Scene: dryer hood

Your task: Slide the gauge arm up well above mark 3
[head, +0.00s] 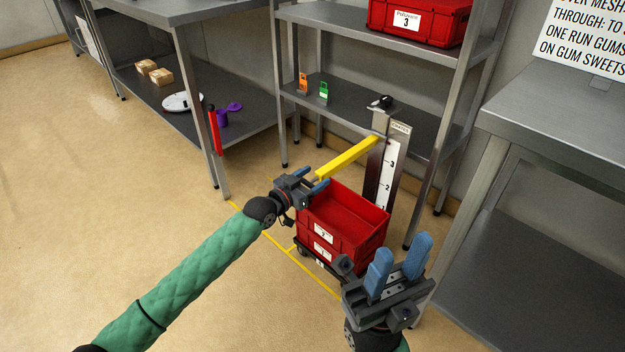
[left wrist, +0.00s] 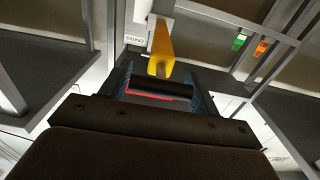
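The yellow gauge arm (head: 347,158) sticks out from the upright gauge post. Its far end meets the post a little above the printed 3 on the white scale (head: 391,167) in the head view. My right gripper (head: 402,247) is open and empty, lower right, in front of the crates.
Stacked red crates (head: 345,215) stand on a low dolly below the gauge arm, close under my left gripper. Grey shelving (head: 345,112) stands behind the gauge, with another red crate (head: 418,20) on top. A grey table (head: 560,125) is at right. Floor at left is clear.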

